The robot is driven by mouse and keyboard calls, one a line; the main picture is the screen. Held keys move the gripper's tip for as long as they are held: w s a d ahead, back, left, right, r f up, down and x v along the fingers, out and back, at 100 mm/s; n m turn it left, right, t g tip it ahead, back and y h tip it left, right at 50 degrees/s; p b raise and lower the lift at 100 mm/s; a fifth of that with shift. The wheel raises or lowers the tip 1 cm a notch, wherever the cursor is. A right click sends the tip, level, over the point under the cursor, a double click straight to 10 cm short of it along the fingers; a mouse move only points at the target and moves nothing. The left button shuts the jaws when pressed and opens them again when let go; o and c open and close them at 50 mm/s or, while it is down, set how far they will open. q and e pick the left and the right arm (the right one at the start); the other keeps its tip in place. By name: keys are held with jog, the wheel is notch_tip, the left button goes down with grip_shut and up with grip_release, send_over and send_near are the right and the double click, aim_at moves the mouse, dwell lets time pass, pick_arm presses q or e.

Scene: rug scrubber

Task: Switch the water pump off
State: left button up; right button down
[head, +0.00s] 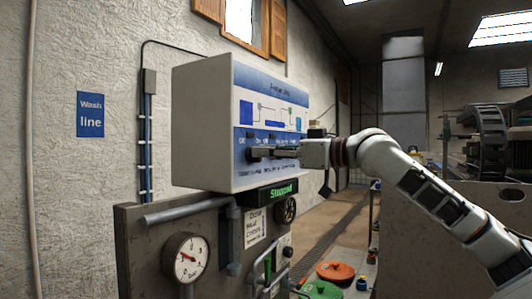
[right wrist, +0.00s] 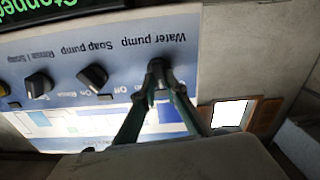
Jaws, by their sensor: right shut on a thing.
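The control box (head: 205,125) has a blue and white front panel with a row of black knobs. My right gripper (head: 254,154) reaches the panel's left part from the right. In the right wrist view, which shows the panel upside down, its two fingers (right wrist: 161,84) are shut on the black water pump knob (right wrist: 157,66). The knob's label reads "Water pump". The fingers partly hide the knob and its position marks, so I cannot tell its setting. The soap pump knob (right wrist: 93,77) sits apart beside it. My left gripper is not in view.
A green "Stopped" display (head: 282,192) sits below the box. A pressure gauge (head: 186,257) and a grey pipe (head: 185,213) are on the lower unit. Another selector knob (right wrist: 38,84) is farther along the row. Orange and green lids (head: 335,271) stand low at the right.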

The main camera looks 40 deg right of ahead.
jog(key=n, duration=0.4)
jog(key=shift+s+a+n, duration=0.1)
jog(key=shift+a+n, duration=0.05)
jog(key=shift+n, duration=0.25)
dwell(0.4)
jog(key=c, duration=2)
grip_release()
jog(key=shift+c, duration=0.2)
jog(key=shift+r, duration=0.15)
jog(key=shift+r, duration=4.85)
